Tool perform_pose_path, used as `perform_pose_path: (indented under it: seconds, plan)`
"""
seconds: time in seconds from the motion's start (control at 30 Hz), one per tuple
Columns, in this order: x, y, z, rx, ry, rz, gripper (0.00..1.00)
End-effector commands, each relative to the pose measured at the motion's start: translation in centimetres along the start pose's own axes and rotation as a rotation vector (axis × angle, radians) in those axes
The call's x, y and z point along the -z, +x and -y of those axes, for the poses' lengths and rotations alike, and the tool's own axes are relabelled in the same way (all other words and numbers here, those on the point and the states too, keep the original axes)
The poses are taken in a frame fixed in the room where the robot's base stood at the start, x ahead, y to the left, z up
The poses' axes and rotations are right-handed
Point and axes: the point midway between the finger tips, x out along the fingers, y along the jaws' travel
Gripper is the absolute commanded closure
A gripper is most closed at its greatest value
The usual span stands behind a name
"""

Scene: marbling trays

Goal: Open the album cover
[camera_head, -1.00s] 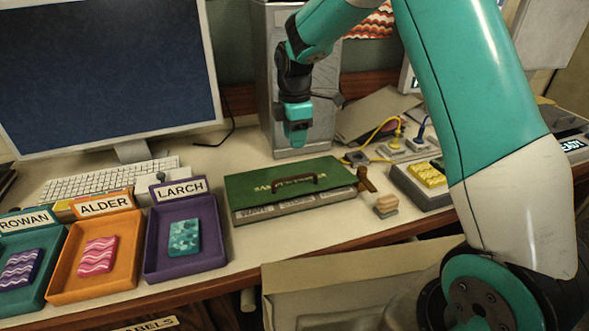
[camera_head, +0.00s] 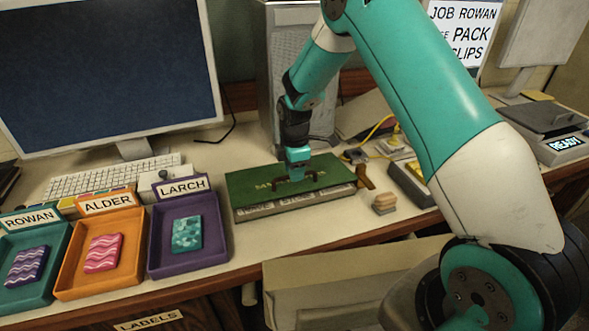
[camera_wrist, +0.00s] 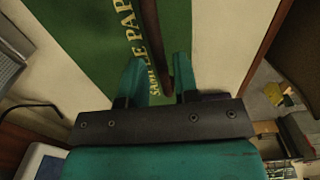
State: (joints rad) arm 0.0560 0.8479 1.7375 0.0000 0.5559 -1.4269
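The album (camera_head: 250,190) lies closed on the desk, its green cover (camera_wrist: 85,45) on top with yellow lettering and a dark brown handle (camera_wrist: 152,35). My gripper (camera_head: 298,170) is down at the handle, hiding its middle in the head view. In the wrist view the two teal fingers of my gripper (camera_wrist: 157,70) are apart, one on each side of the handle. A gap shows between the left finger and the handle; whether the right finger touches it I cannot tell.
Left of the album stand the Larch tray (camera_head: 218,259), Alder tray (camera_head: 130,285) and Rowan tray (camera_head: 52,300), each holding a patterned piece. A wooden stamp (camera_head: 384,204) is at its right. A computer tower (camera_head: 290,40) stands behind. An open box (camera_head: 340,275) is below the desk edge.

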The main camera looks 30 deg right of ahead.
Motion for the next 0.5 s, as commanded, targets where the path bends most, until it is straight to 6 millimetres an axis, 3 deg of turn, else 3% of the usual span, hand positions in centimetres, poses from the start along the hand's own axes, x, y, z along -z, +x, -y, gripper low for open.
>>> perform_pose_path:
  seconds: [0.03, 0.1, 0.5]
  plan:
    - [0.00, -0.01, 0.00, 0.000, 0.000, 0.000, 0.83]
    - [0.00, -0.02, 0.00, 0.000, 0.000, 0.000, 0.99]
    - [0.13, -0.14, -0.13, -0.001, -0.002, 0.000, 1.00]
